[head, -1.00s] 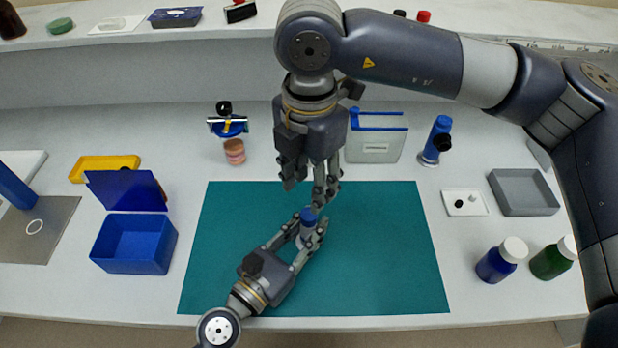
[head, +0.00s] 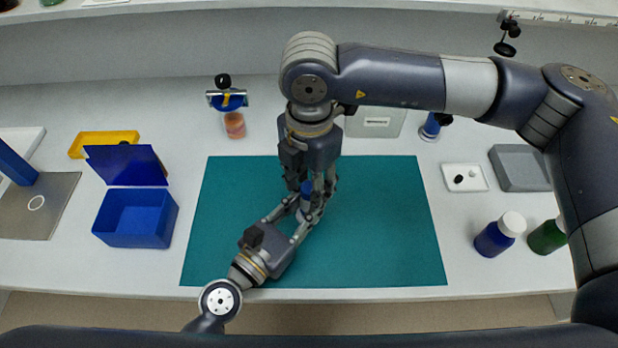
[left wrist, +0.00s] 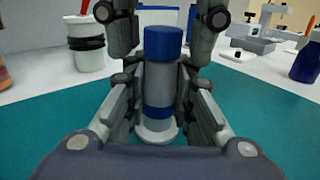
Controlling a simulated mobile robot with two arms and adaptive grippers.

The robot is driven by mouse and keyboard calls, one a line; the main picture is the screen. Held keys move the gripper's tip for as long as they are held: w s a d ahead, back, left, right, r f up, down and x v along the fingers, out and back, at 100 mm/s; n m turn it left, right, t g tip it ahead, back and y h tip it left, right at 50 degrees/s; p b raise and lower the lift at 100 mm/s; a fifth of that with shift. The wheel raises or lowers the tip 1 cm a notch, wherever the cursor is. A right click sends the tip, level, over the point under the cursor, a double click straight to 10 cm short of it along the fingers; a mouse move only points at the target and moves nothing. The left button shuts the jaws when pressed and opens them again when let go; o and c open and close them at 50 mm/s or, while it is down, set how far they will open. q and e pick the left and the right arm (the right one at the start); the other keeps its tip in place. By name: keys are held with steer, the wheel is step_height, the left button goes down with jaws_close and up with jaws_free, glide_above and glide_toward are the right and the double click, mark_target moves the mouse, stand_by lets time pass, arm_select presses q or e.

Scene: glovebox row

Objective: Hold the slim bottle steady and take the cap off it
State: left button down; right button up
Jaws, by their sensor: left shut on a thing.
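The slim bottle (left wrist: 158,85) stands upright on the teal mat (head: 390,230), grey with a blue band and a pale foot. Its blue cap (left wrist: 163,42) sits on top; in the head view the cap (head: 307,187) is partly hidden by my right gripper. My left gripper (head: 305,214) is shut around the bottle's body from the front left. My right gripper (head: 313,186) points down from above, its open fingers on either side of the cap. In the left wrist view a narrow gap shows between those fingers and the cap.
A blue open box (head: 135,218) stands left of the mat. A blue bottle (head: 495,238) and a green bottle (head: 545,238) with white caps stand at the right. A white tray (head: 464,178) and a grey bin (head: 520,168) lie behind them. The mat's right half is clear.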

arm_select(q)
steer(key=shift+f, duration=0.15)
arm_select(e)
jaws_close()
